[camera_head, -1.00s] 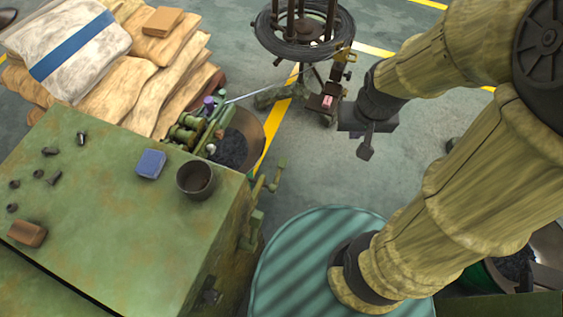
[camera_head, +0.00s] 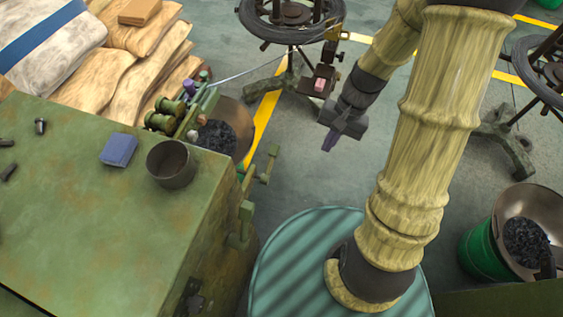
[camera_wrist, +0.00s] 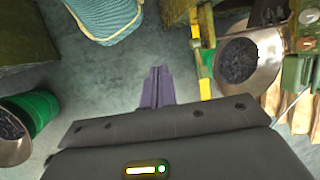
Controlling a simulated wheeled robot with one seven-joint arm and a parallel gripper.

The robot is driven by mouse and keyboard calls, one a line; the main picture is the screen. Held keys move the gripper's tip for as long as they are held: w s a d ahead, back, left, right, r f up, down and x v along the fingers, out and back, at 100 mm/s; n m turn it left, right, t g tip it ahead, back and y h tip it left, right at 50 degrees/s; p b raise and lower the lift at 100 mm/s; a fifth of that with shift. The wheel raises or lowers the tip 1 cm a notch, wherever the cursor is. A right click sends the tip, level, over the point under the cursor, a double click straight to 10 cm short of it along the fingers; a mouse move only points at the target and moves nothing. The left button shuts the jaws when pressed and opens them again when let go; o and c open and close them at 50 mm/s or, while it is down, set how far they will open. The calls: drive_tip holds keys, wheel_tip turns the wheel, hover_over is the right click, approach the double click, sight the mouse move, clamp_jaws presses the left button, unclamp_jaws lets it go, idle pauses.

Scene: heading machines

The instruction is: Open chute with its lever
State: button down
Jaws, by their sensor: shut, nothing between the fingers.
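My gripper (camera_head: 332,138) hangs over the open floor to the right of the green machine (camera_head: 90,220), with its fingers together and nothing between them. In the wrist view the closed fingers (camera_wrist: 156,88) point away over bare floor. On the machine's right side are a green lever-like handle (camera_head: 270,163) and a second, lower one (camera_head: 244,222); I cannot tell which works the chute. A metal pan or chute mouth (camera_head: 244,126) with dark pieces sits behind them, and also shows in the wrist view (camera_wrist: 274,45). My gripper touches none of these.
A wire-coil stand (camera_head: 290,25) is just behind my gripper. A second stand (camera_head: 545,70) and a green drum with a bowl of dark pieces (camera_head: 485,250) are at the right. Sacks (camera_head: 110,65) lie behind the machine.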

drive_tip(key=w+a+f+m+y+b, duration=0.25)
drive_tip(key=f+b, duration=0.25)
drive_tip(key=f, duration=0.3)
drive_tip(key=w+a+f+m+y+b, duration=0.15)
drive_tip(key=f+y+b, duration=0.3)
drive_tip(key=f, duration=0.45)
drive_tip(key=w+a+f+m+y+b, duration=0.1)
drive_tip(key=w+f+m+y+b, duration=0.15)
drive_tip(key=f+b, duration=0.4)
drive_tip(key=w+d+f+m+t+y+b, duration=0.1)
drive_tip(key=w+f+m+t+y+b, duration=0.2)
drive_tip(key=f, duration=0.4)
drive_tip(key=w+d+f+m+t+y+b, duration=0.2)
drive_tip(key=w+f+m+t+y+b, duration=0.1)
drive_tip(key=w+f+t+b, duration=0.1)
wheel_tip(320, 180, down, 3)
drive_tip(key=shift+d+f+m+t+y+b, duration=0.15)
drive_tip(key=shift+m+t+y+b, duration=0.3)
drive_tip(key=shift+b, duration=0.5)
drive_tip(key=w+a+r+b, duration=0.1)
drive_tip(key=a+r+b, duration=0.1)
drive_tip(key=a+r, duration=0.4)
drive_tip(key=a, duration=0.4)
drive_tip(key=shift+w, duration=0.2)
